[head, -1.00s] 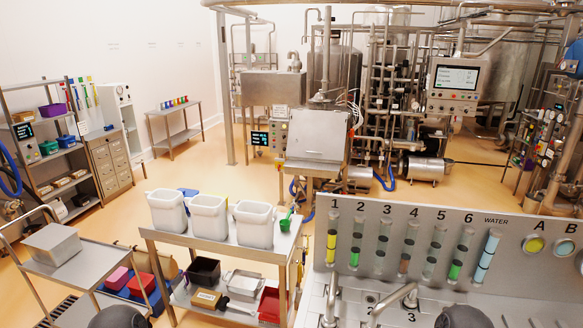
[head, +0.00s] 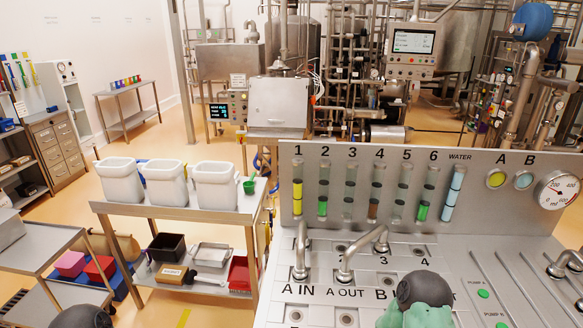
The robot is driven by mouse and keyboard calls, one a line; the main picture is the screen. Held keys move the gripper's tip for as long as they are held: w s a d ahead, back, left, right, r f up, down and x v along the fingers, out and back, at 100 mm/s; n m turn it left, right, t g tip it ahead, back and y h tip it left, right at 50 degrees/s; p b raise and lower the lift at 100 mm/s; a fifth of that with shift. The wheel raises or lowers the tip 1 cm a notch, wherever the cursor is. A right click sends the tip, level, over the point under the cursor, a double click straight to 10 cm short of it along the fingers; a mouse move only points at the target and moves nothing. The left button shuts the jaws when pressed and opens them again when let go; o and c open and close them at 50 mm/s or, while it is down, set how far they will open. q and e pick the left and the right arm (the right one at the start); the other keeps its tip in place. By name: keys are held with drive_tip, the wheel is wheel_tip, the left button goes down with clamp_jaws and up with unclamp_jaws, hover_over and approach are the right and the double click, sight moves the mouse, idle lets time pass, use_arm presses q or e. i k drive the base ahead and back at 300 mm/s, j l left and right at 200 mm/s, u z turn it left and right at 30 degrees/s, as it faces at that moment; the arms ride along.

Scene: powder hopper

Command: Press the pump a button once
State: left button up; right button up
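A green round button (head: 483,294), whose nearby label seems to read PUMP A, is on the sloping steel panel (head: 440,258) at the lower right. A second green button (head: 502,325), below the PUMP B label, is cut by the bottom edge. My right arm, a dark rounded joint with a pale green part, rises at the bottom, left of the buttons and apart from them in the picture. My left arm shows only as a dark rounded part at the bottom left. Neither gripper is in view.
Bent steel pipes (head: 362,254) stand on the panel left of my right arm. An upright board with numbered tubes (head: 350,192) and a round gauge (head: 557,190) closes its back. A steel cart (head: 185,214) with white bins stands to the left.

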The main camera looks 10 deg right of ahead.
sight(483, 293)
drive_tip(key=z, duration=1.85)
